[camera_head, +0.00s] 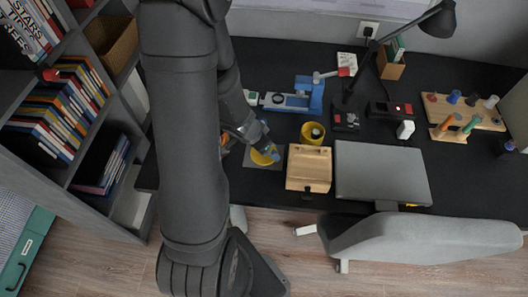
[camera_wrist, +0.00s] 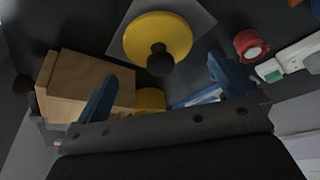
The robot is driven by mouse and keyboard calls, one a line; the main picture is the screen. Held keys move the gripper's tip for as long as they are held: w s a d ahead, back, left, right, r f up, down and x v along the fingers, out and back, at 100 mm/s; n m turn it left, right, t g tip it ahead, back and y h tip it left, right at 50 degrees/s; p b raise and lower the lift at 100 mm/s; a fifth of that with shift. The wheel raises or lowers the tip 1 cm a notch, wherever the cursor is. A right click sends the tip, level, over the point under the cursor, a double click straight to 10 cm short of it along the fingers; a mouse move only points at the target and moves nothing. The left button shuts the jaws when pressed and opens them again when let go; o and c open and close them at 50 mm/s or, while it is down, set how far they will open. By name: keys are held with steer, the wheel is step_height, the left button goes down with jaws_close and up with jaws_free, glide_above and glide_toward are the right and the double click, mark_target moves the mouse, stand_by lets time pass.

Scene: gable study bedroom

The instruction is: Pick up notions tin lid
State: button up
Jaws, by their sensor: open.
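The notions tin lid, a yellow disc with a black knob, lies on a grey mat in the wrist view (camera_wrist: 142,36). Its yellow edge shows in the head view (camera_head: 262,159), partly hidden by my gripper (camera_head: 264,148). In the wrist view my gripper (camera_wrist: 164,84) has its blue fingers wide apart, with nothing between them. The knob stands upright, a little beyond the fingertips in that picture. A round yellow tin with a dark inside (camera_head: 312,132) stands to the right of the lid; its yellow side shows in the wrist view (camera_wrist: 149,99).
A wooden box (camera_head: 309,168) and a closed grey laptop (camera_head: 382,172) lie right of the lid. A blue device (camera_head: 298,101) stands behind. Further right are a black lamp (camera_head: 420,27) and a wooden tool rack (camera_head: 470,112). A chair (camera_head: 420,238) stands at the front edge.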

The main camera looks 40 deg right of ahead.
steer(key=shift+x, duration=1.8)
steer(key=shift+w, duration=0.15)
steer(key=c, duration=0.9)
